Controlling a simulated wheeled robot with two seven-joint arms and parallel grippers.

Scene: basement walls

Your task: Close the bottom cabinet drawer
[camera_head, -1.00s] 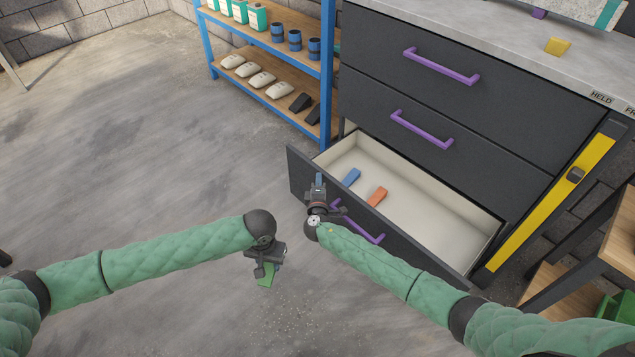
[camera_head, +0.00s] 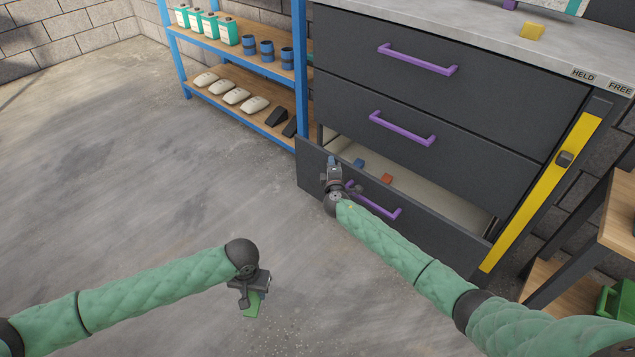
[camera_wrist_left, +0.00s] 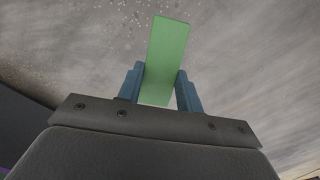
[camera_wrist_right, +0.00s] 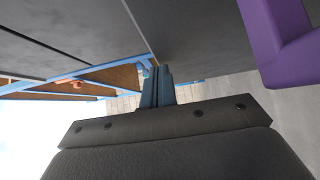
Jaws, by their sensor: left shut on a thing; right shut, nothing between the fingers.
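The bottom drawer (camera_head: 440,226) of the dark cabinet is partly open, with a blue block (camera_head: 359,163) and an orange block (camera_head: 387,178) inside. Its purple handle (camera_head: 378,205) is on the front. My right gripper (camera_head: 333,164) is shut and empty at the left part of the drawer front, beside the handle; whether it touches the front I cannot tell. In the right wrist view its closed fingers (camera_wrist_right: 158,85) are near the dark front, with the purple handle (camera_wrist_right: 285,40) to the right. My left gripper (camera_wrist_left: 160,90) is shut on a green block (camera_wrist_left: 165,55), held over the floor.
Two drawers above (camera_head: 440,75) are shut. A blue shelf rack (camera_head: 301,75) with bottles, cups and shoe-like items stands left of the cabinet. A wooden table (camera_head: 622,215) with a green bin (camera_head: 615,300) is at right. The floor at left is clear.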

